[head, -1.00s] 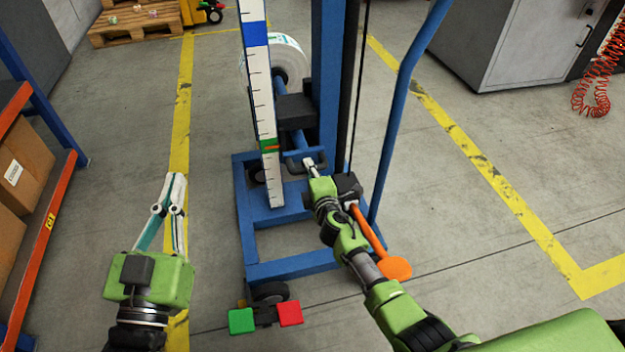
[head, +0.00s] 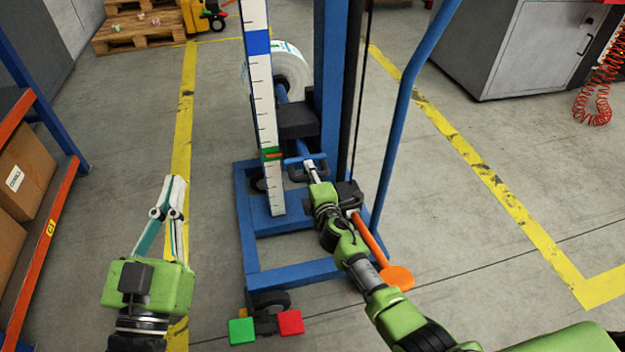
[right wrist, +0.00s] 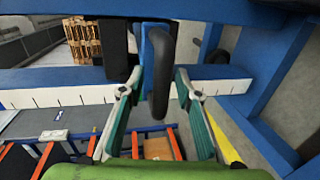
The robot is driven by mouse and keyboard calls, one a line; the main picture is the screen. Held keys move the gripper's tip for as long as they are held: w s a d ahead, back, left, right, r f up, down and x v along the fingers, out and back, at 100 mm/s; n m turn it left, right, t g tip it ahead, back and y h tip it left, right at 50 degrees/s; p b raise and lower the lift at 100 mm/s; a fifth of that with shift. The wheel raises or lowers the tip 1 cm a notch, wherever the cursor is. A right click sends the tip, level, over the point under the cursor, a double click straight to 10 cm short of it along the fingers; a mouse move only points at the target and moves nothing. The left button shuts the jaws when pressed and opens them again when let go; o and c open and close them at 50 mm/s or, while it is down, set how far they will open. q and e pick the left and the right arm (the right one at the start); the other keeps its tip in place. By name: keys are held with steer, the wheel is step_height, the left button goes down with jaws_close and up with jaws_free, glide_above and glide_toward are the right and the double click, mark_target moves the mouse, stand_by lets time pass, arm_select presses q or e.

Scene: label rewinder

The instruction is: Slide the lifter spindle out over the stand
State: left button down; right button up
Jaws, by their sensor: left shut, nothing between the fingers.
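The blue lifter stand (head: 251,262) stands in the middle of the head view. Its blue spindle (head: 282,93) runs from a black carriage block (head: 298,119) into a white label roll (head: 279,68). A black handle loop (head: 297,175) and a blue crossbar (head: 291,160) are in front of the block. My right gripper (head: 308,164) is at this handle. In the right wrist view its open fingers (right wrist: 159,78) stand either side of the black loop (right wrist: 162,65) and blue bar (right wrist: 149,80); contact is unclear. My left gripper (head: 174,180) is shut and empty, left of the stand.
A white scale (head: 264,105) with a green marker (head: 272,153) stands left of the mast (head: 330,75). An orange paddle (head: 397,277) and a blue curved bar (head: 400,110) are to the right. A shelf with boxes (head: 25,165) is at left. Floor between is clear.

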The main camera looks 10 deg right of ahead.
steer(key=v, duration=1.2)
steer(key=shift+a, duration=0.15)
